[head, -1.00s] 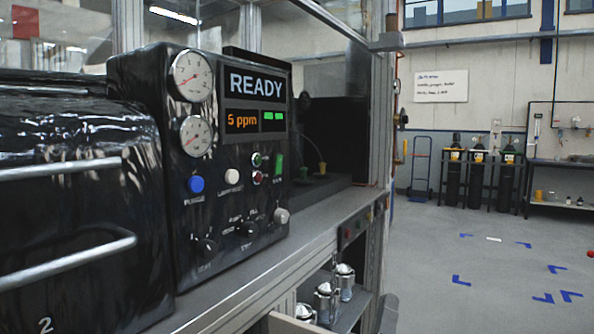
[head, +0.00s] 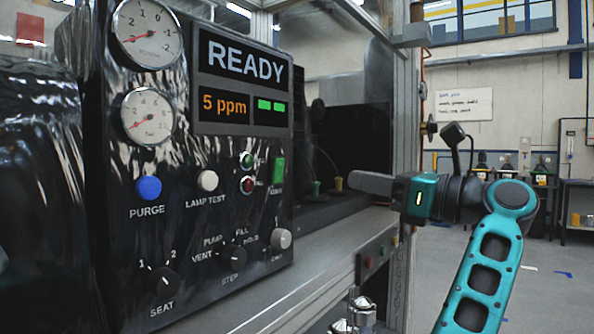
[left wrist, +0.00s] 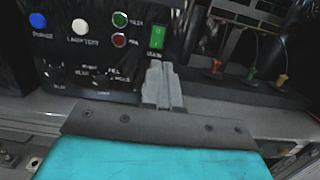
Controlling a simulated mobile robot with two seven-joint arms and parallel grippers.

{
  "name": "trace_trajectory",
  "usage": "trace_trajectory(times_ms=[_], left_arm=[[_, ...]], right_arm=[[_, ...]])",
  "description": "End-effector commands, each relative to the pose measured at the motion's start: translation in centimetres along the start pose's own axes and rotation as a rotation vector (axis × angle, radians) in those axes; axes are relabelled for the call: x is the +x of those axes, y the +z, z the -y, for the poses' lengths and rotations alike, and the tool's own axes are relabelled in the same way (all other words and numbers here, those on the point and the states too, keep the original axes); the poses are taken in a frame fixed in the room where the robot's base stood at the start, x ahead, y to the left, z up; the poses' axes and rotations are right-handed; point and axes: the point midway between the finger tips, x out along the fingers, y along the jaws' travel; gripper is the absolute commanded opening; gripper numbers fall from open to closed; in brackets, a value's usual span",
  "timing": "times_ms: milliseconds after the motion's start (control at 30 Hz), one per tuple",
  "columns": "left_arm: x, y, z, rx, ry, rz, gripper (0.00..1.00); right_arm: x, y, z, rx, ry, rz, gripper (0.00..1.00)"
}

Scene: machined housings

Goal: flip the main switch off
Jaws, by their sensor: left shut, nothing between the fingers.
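The main switch (head: 277,171) is a green rocker at the right edge of the black control panel (head: 190,225). It shows lit green in the left wrist view (left wrist: 157,38), with small marks on its face. My left gripper (head: 352,183) is shut and empty, to the right of the switch in the head view and apart from it. In the left wrist view its closed fingers (left wrist: 156,68) point at the panel just below the switch and cover part of its surroundings. My right gripper is in neither view.
A green and a red button (head: 247,185) sit left of the switch, with a grey knob (head: 281,238) below. A blue purge button (head: 149,188) and a lamp test button (head: 208,181) are further left. A grey ledge (head: 330,250) runs along the panel's foot.

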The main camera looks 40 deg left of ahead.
Motion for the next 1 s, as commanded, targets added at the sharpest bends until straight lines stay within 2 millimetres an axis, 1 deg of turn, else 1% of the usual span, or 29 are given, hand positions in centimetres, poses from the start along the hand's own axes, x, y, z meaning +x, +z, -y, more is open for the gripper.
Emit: trace_trajectory(times_ms=[233, 367, 467, 700, 800, 900, 1000], left_arm=[[0.2, 0.0, 0.0, 0.002, 0.001, 0.003, 0.00], [1.3, -0.1, 0.0, 0.003, 0.002, 0.004, 0.00], [2.9, -0.1, -0.1, 0.001, 0.005, 0.005, 0.00], [8.2, 0.0, -0.1, 0.002, 0.006, 0.006, 0.00], [10.1, 0.0, -0.1, 0.001, 0.004, 0.005, 0.00], [11.8, 0.0, -0.1, 0.002, 0.003, 0.006, 0.00], [13.0, 0.0, 0.0, 0.003, 0.002, 0.005, 0.00]], right_arm=[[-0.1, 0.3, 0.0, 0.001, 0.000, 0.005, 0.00], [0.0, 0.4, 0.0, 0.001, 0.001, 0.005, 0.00], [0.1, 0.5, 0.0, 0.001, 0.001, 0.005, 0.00], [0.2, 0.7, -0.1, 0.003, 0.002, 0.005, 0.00], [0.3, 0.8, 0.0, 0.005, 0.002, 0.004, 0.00], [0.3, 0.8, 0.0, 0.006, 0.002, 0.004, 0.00], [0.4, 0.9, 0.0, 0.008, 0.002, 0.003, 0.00]])
